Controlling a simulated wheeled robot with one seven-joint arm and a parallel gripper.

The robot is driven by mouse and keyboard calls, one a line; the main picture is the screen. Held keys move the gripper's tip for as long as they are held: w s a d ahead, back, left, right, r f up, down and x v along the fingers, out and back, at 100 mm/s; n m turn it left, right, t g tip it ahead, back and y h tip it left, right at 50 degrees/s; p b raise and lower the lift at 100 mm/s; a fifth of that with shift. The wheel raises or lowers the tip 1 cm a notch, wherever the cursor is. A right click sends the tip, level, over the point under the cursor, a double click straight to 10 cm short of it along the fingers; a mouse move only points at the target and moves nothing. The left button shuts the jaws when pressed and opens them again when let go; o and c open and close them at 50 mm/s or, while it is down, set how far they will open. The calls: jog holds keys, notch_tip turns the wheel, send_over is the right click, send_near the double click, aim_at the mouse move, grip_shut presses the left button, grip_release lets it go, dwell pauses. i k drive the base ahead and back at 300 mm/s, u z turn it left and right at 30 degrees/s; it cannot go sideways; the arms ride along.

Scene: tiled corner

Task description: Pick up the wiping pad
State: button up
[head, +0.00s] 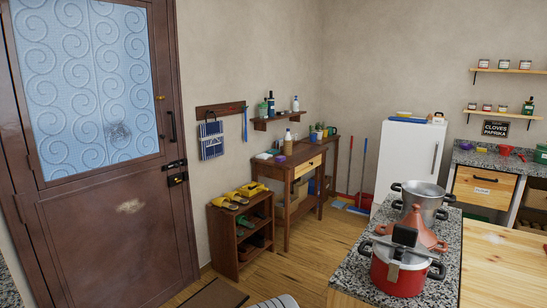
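I cannot tell for certain which thing is the wiping pad. A small purple item (280,158) and a flat pale item (264,156) lie on the near end of the wooden table (306,160) against the wall. Both are too small to make out clearly. A flat yellow and blue item (404,114) lies on top of the white fridge. The door at the left has a dark smudge (118,131) on its glass and a pale stain (130,206) on its lower panel. My gripper is not in view; a pale grey rounded part shows at the bottom edge, probably mine.
A shoe rack (241,243) with yellow slippers stands between the door (100,246) and the table. The fridge (408,168) stands at the back. Wooden floor (318,252) is clear between.

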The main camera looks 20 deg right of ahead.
aim_at(280, 158)
jog(key=i, duration=3.05)
jog(key=z, duration=2.25)
jog(key=i, duration=4.7)
jog(key=u, duration=4.55)
jog(key=k, duration=0.25)
jog(key=u, duration=0.3)
